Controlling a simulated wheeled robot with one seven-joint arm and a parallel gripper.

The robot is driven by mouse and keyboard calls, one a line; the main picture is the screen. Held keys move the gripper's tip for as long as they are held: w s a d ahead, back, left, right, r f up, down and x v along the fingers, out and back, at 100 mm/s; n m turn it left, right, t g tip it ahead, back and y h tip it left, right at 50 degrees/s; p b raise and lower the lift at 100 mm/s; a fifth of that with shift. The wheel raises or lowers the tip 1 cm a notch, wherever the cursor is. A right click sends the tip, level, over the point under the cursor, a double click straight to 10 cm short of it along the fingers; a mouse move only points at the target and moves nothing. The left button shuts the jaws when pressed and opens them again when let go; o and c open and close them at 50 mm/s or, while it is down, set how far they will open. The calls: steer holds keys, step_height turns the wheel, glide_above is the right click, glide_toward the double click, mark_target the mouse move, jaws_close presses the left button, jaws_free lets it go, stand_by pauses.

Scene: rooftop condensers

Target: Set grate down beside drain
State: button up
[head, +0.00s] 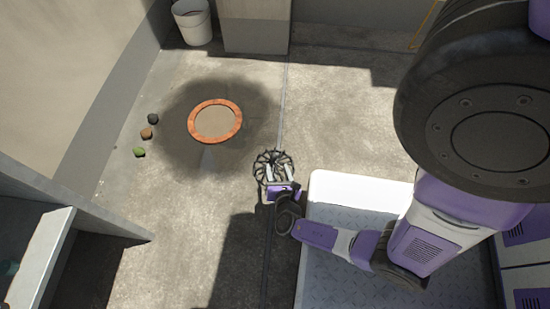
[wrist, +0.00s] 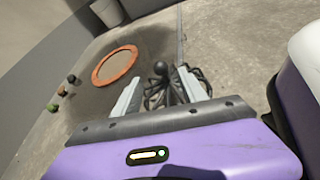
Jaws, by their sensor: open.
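The grate (head: 272,160) is a dark, domed, spoked strainer with a knob on top, right of the drain and apart from it. It appears to be on the concrete floor. The drain (head: 216,141) is an orange-red ring around a brownish middle, inside a dark damp patch. In the wrist view the grate (wrist: 160,70) shows between and beyond my fingers, and the drain ring (wrist: 97,77) is to its upper left. My gripper (head: 279,173) is open at the grate, with its two pale fingers spread apart. Whether the fingers touch the grate is hard to tell.
Three small lumps, dark (head: 153,118), brown (head: 146,133) and green (head: 139,152), lie left of the drain by the wall. A white bucket (head: 193,25) stands at the back beside a block (head: 256,25). Open floor (head: 345,115) lies right of the seam.

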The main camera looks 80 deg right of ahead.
steer(key=shift+p+v, duration=0.45)
steer(key=shift+v, duration=1.45)
steer(key=w+a+m+t+y, duration=0.2)
steer(key=w+a+m+y, duration=0.3)
steer(key=a+m, duration=0.25)
steer(key=a+r+m+t+y, duration=0.3)
steer(key=a+r+m, duration=0.15)
steer(key=r, duration=0.45)
steer(key=a+r+m+t+y, duration=0.25)
steer(key=a+r, duration=0.35)
steer(key=r, duration=0.3)
steer(key=s+a+r+m+t+y+p, duration=0.1)
steer(key=s+a+r+m, duration=0.15)
steer(key=r, duration=0.85)
steer(key=s+a+r+m+t+y, duration=0.1)
steer(key=s+r+m+t, duration=0.2)
steer(key=r, duration=0.8)
step_height(320, 180, up, 35)
steer(key=s+g+p, duration=0.1)
steer(key=p, duration=3.4)
steer(key=shift+f, duration=0.2)
